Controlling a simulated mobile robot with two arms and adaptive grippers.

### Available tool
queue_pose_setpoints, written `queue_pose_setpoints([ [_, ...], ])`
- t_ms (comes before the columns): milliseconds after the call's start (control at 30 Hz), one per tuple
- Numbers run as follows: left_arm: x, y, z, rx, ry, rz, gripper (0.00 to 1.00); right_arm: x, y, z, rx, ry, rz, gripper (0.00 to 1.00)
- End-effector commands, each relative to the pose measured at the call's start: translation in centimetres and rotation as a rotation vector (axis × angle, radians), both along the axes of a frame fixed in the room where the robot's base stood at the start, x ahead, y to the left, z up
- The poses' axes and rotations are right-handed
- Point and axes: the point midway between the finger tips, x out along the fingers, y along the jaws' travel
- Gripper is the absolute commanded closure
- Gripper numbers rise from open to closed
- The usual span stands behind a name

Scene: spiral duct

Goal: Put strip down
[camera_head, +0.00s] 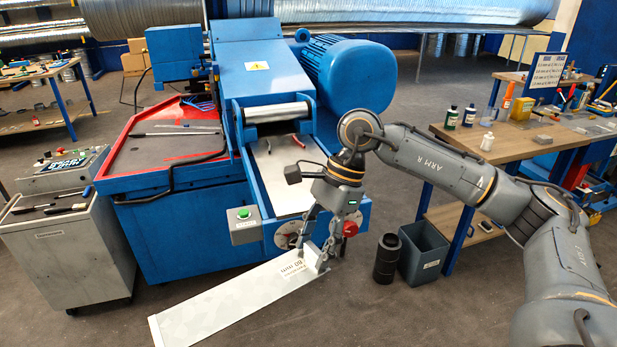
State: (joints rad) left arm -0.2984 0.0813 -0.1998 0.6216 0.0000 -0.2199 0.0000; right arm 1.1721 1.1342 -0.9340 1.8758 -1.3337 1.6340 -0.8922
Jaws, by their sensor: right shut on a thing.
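A long pale metal strip (235,304) with printed lettering near its upper end slants from the middle of the view down to the lower left. My right gripper (318,262) is shut on the strip's upper right end, in front of the blue machine. The strip's far end reaches over the grey floor at the lower left. I cannot tell whether that end touches the floor. My left gripper does not show.
The blue machine (245,75) with a motor stands behind the strip. A grey bin (423,254) and a black cylinder (386,259) stand right of my gripper. A grey cabinet (70,250) is at left, a wooden workbench (505,140) at right. Floor below the strip is clear.

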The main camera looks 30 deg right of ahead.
Motion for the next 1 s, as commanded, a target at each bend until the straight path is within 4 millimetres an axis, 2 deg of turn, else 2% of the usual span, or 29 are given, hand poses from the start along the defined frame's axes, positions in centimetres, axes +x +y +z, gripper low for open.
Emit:
queue_pose_setpoints([
  [100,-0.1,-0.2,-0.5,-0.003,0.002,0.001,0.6,0.9,-2.1,1.8,0.002,-0.005,-0.339,0.92],
  [300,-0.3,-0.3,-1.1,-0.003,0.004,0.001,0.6,2.0,-5.6,5.2,0.005,-0.008,-0.889,0.92],
  [600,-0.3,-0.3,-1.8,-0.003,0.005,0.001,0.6,2.2,-10.5,9.7,0.01,-0.004,-1.602,0.92],
  [700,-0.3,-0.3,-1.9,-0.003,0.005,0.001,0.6,2.1,-11.6,10.6,0.01,0.0,-1.749,0.92],
  [833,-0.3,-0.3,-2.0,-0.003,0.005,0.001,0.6,2.2,-12.3,11.0,0.007,0.004,-1.848,0.92],
  [967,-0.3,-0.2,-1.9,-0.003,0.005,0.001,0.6,4.0,-12.1,10.2,0.007,0.01,-1.866,0.92],
  [1000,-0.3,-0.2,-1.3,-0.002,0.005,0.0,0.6,4.9,-12.1,10.1,0.004,0.012,-1.868,0.92],
])
